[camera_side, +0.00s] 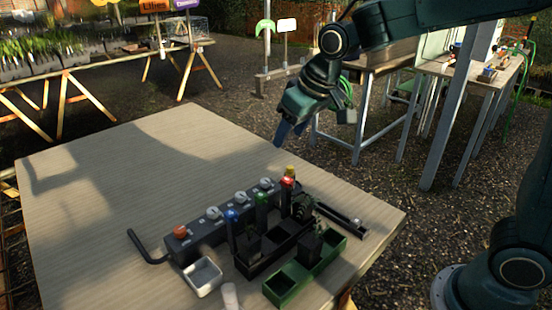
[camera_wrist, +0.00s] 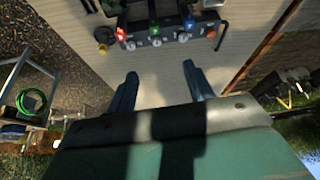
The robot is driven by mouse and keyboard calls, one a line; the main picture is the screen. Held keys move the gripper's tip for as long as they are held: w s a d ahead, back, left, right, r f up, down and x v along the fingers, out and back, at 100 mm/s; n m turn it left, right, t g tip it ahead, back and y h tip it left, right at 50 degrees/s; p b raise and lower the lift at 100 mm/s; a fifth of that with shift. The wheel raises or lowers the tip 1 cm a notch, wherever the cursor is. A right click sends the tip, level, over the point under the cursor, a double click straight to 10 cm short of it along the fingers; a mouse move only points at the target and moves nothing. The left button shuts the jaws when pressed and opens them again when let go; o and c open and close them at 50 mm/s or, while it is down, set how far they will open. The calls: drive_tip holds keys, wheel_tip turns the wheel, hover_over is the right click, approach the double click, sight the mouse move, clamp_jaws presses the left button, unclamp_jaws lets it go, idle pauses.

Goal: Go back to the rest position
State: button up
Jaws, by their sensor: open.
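My gripper (camera_side: 290,130) hangs in the air above the far right edge of the wooden table (camera_side: 120,190) in the side view, beyond the rack of tubes and apart from it. In the wrist view my gripper (camera_wrist: 158,85) shows two dark blue fingers spread wide, with only bare tabletop between them. It is open and holds nothing.
A green tray (camera_side: 283,290) and a small white tray (camera_side: 203,278) sit in front. A dark bent rod (camera_side: 146,248) lies at the left. The table's left and far parts are clear. Other workbenches (camera_side: 470,70) stand behind, at the right.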

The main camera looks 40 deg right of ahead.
drive_tip(key=s+d, duration=0.3)
drive_tip(key=s, duration=0.9)
drive_tip(key=s+d+r+m, duration=0.1)
drive_tip(key=s+d, duration=0.2)
drive_tip(key=s, duration=0.9)
drive_tip(key=shift+s+d+r+t+h, duration=0.15)
drive_tip(key=shift+s+t+h, duration=0.15)
drive_tip(key=shift+w, duration=0.1)
